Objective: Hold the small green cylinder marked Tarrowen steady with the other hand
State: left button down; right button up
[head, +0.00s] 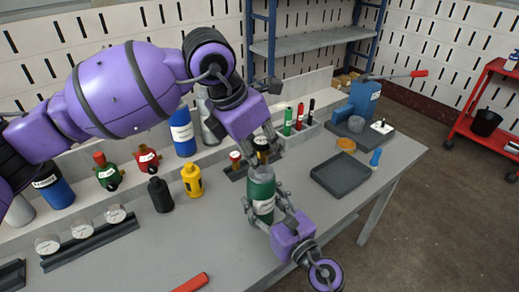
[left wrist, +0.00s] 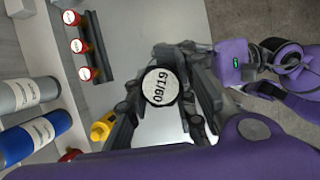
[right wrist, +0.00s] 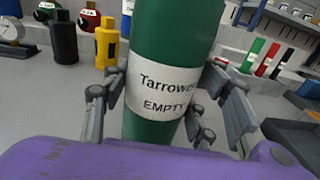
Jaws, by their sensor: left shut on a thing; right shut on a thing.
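The small green cylinder (head: 262,190) stands upright over the front part of the table, near the middle of the head view. In the right wrist view the cylinder (right wrist: 172,40) shows a white label reading Tarrowen and EMPTY. My right gripper (head: 267,211) is shut around its lower body, with fingers on both sides. My left gripper (head: 263,148) is directly above, shut on a small dark part (head: 262,144) at the cylinder's top. The left wrist view shows that part's round white face (left wrist: 160,86), marked 09/19. Whether the cylinder's base touches the table is unclear.
A yellow bottle (head: 191,181) and a black bottle (head: 160,195) stand to the left on the grey table (head: 180,245). A dark tray (head: 341,175) lies to the right. A red-handled thing (head: 191,283) lies at the front edge. Gauges (head: 82,229) sit at far left.

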pick_arm(q)
jog(key=shift+d, duration=0.15)
jog(key=n+t, duration=0.1)
jog(key=n, duration=0.2)
jog(key=shift+r+n+y, duration=0.1)
jog(key=shift+n+y, duration=0.2)
jog(key=shift+y, duration=0.1)
jog(key=shift+w+n+t+y, duration=0.15)
jog(key=shift+n+t+y, duration=0.25)
jog(key=shift+n, duration=0.8)
jog(key=n+y, duration=0.2)
jog(key=n, duration=0.3)
jog(key=shift+n, duration=0.4)
